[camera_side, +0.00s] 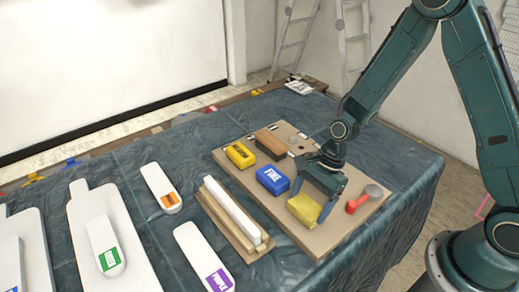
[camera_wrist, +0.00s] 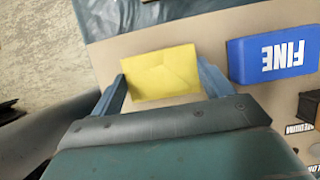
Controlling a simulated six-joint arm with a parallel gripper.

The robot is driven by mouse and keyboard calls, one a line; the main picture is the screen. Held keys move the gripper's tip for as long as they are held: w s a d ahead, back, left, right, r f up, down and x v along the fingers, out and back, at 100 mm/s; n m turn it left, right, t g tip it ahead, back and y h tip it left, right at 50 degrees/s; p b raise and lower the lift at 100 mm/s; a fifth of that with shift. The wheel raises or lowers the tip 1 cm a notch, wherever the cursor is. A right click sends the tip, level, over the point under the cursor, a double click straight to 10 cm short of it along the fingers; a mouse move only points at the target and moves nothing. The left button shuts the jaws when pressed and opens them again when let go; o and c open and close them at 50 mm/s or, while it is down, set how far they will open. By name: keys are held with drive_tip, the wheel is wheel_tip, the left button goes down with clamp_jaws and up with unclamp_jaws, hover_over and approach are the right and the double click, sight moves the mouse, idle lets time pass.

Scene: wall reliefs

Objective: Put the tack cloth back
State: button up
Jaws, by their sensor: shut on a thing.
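The tack cloth (camera_side: 305,209) is a yellow folded square at the front right part of a tan board (camera_side: 321,240). My gripper (camera_side: 318,200) is over it, pointing down, with its fingers at the cloth's two sides. In the wrist view the yellow cloth (camera_wrist: 160,73) lies between the two blue fingertips of my gripper (camera_wrist: 160,80), and they are shut on it. The cloth is over the board; I cannot tell whether it touches it.
The blue FINE block (camera_side: 273,180), a yellow block (camera_side: 240,155), a brown block (camera_side: 270,144) and a red-handled tool (camera_side: 363,199) are on the board. A white bar (camera_side: 232,212) in a wooden holder lies at its left edge. White paddles (camera_side: 102,243) lie further left.

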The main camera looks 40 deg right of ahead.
drive_tip(key=shift+f, duration=0.45)
drive_tip(key=shift+f, duration=0.15)
drive_tip(key=o, duration=0.9)
drive_tip(key=shift+c, duration=0.2)
drive_tip(key=v, duration=1.2)
